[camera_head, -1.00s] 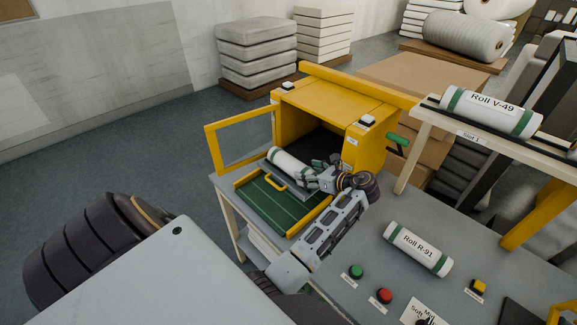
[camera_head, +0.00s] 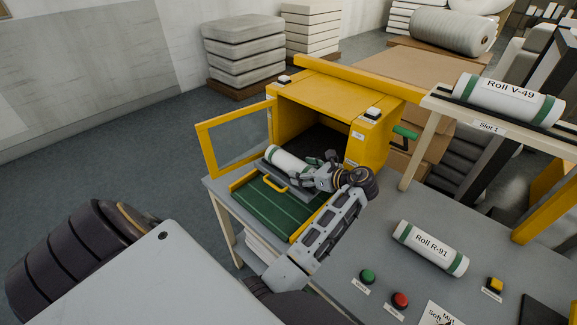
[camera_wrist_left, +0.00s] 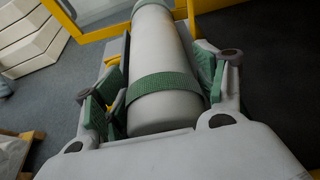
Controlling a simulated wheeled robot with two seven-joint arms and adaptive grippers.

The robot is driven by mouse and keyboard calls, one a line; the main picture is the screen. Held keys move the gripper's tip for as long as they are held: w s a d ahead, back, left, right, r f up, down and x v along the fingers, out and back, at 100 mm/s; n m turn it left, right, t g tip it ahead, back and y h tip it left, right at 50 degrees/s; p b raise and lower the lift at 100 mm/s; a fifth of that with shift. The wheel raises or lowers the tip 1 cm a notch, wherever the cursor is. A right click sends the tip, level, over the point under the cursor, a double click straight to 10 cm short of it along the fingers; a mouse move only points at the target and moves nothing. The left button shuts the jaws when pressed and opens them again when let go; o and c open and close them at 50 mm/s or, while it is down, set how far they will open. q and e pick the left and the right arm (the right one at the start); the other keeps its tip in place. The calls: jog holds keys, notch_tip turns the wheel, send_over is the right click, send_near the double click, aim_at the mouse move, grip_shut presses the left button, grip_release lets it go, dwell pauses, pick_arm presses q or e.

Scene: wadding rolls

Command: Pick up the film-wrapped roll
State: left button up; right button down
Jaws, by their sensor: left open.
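A white roll with green bands (camera_head: 287,159) lies on a grey tray at the mouth of the yellow machine. No label shows on it, and I cannot make out a film. My left gripper (camera_head: 318,174) reaches over its near right end. In the left wrist view the roll (camera_wrist_left: 158,58) runs lengthwise between the open fingers of my left gripper (camera_wrist_left: 157,88). One finger stands on each side; the left one shows a small gap, and I cannot tell whether the right one touches. My right gripper is not in view.
The yellow machine (camera_head: 345,92) has its framed door (camera_head: 236,136) swung open at left. A green panel (camera_head: 277,207) lies before it. Roll R-91 (camera_head: 430,247) lies on the grey bench near green (camera_head: 367,276) and red (camera_head: 400,300) buttons. Roll V-49 (camera_head: 508,99) rests on a raised shelf.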

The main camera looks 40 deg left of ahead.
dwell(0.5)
pick_arm(q)
jog(key=c, duration=0.9)
jog(key=shift+r, duration=0.2)
jog(key=shift+r+p, duration=0.35)
jog(key=shift+r, duration=4.55)
